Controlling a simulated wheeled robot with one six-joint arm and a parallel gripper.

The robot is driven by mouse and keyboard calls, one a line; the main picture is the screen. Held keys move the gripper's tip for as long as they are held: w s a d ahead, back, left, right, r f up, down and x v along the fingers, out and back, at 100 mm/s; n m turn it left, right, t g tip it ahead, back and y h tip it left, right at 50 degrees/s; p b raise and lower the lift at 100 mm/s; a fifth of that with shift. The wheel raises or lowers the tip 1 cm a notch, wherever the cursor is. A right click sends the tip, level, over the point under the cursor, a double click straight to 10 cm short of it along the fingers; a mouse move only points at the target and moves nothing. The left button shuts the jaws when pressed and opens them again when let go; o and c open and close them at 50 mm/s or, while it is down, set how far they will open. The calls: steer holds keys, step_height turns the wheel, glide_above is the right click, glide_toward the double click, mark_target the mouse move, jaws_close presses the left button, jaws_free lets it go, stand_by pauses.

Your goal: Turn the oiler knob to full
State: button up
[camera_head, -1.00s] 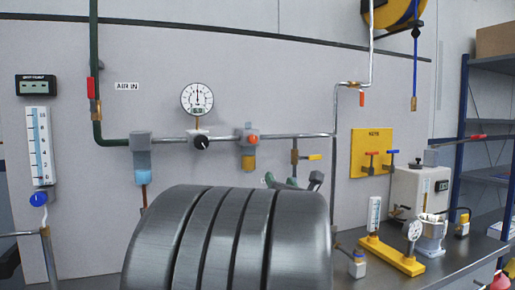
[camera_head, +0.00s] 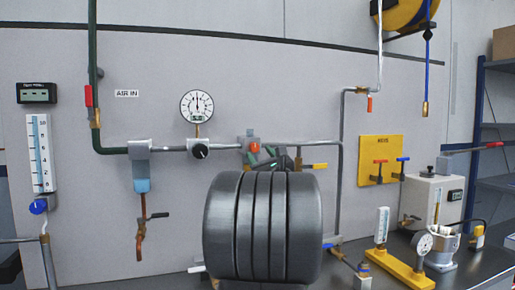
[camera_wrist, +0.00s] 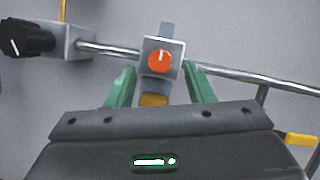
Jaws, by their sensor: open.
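The oiler is a grey block on the pipe with an orange-red knob (camera_wrist: 160,61) on its front and a yellow bowl (camera_wrist: 153,100) below. In the wrist view the knob's small pale mark points about upward. In the head view the knob (camera_head: 254,147) shows just above my gripper, and the bowl is hidden. My gripper (camera_wrist: 160,75) is open, its green fingers on either side of the oiler and apart from the knob, with nothing between them held. In the head view my gripper (camera_head: 271,160) is partly hidden behind my dark arm.
A black regulator knob (camera_head: 200,151) sits left of the oiler, under a round gauge (camera_head: 197,106). A blue-bowled filter (camera_head: 141,170) hangs farther left. A yellow-handled valve (camera_head: 314,166) is close on the right. A yellow plate with levers (camera_head: 380,150) hangs farther right.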

mark_target(254, 147)
steer(key=shift+x, duration=1.4)
steer(key=shift+c, duration=0.5)
steer(key=c, duration=0.9)
